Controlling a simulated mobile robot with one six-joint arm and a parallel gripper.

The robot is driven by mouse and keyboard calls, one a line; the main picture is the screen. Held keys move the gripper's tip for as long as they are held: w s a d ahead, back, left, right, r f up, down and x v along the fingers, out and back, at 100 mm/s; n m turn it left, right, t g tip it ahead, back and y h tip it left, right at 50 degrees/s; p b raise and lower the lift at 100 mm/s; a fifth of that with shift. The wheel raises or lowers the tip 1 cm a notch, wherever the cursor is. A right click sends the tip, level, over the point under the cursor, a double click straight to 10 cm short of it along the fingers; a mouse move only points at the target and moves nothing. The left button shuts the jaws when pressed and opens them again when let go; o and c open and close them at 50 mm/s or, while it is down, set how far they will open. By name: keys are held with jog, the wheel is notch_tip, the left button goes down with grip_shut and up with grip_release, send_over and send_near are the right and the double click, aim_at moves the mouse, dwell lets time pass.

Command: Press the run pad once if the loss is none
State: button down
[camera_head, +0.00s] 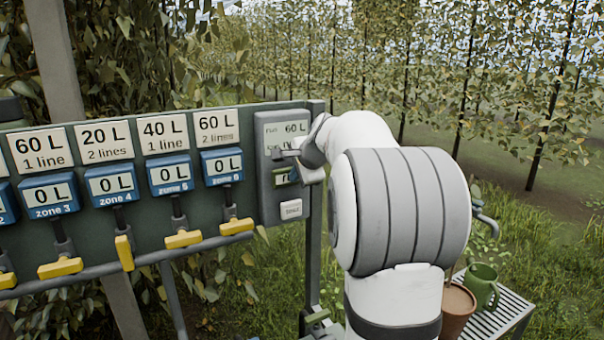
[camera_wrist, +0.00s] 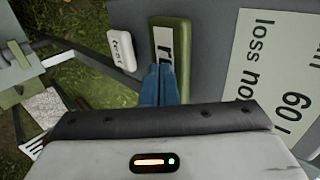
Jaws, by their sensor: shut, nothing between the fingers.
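The control box (camera_head: 268,196) hangs at the right end of the board. Its display (camera_wrist: 272,75) reads "loss no" in the wrist view, with the end of the word hidden, and "60 L" beside it. The green run pad (camera_wrist: 171,40) has a pale label, partly covered; it also shows in the head view (camera_head: 286,177), partly behind my gripper. My gripper (camera_wrist: 160,72) is shut and empty. Its blue fingertips overlap the near end of the run pad; I cannot tell whether they touch it. A white pad (camera_wrist: 121,48) sits left of the run pad.
The board holds a row of blue zone displays (camera_head: 113,184) reading 0 L under white litre cards. Yellow valve handles (camera_head: 184,239) lie below; the zone 4 handle (camera_head: 124,253) stands upright. A slatted bench (camera_head: 505,310) carries a green mug (camera_head: 483,285) and a brown pot (camera_head: 457,312).

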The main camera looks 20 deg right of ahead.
dwell(0.3)
jog(key=shift+w+r+p, duration=0.25)
jog(key=shift+w+p, duration=0.35)
jog(key=shift+w, duration=0.35)
